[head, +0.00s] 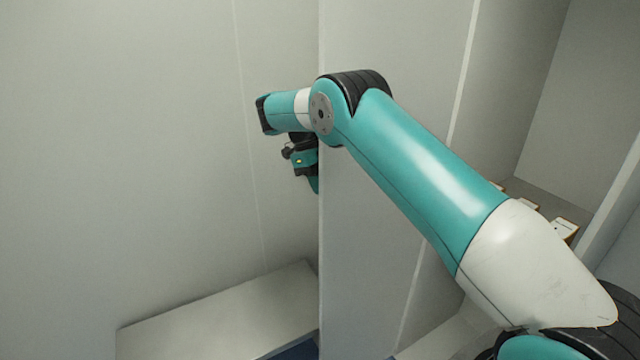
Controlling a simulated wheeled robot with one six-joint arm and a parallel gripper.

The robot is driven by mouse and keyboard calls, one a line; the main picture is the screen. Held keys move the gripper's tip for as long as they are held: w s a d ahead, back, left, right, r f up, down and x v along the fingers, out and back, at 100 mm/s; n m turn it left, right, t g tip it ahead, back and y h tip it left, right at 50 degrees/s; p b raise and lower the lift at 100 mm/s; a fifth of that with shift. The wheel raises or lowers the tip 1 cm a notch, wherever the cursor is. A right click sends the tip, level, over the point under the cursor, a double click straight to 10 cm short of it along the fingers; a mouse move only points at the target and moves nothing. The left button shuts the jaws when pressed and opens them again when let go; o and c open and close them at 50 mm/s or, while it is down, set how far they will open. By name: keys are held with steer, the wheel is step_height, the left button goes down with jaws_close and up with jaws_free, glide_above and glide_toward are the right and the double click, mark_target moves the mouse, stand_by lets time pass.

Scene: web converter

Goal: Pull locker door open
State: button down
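A flat light-grey panel (365,220), which looks like the locker door, stands upright in the middle of the head view. Its left edge is a straight vertical line. A compartment shows open to its right, so the door appears to stand away from it. My arm reaches across the panel from the lower right, and its wrist bends down at the panel's left edge. The wrist end by my gripper (305,160) is partly behind that edge. The fingers are hidden, so I cannot tell whether they touch the door or hold anything. No handle shows.
Inside the compartment at right, several small white-and-brown boxes (563,230) sit on a shelf. A plain grey wall (130,150) fills the left. A low pale box-like surface (220,310) stands at the bottom left, with a dark blue patch beside it.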

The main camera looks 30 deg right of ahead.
steer(key=shift+d+r, duration=0.1)
steer(key=shift+d, duration=0.1)
steer(key=c, duration=1.2)
jaws_free()
steer(key=shift+d, duration=0.15)
steer(key=shift+o, duration=0.2)
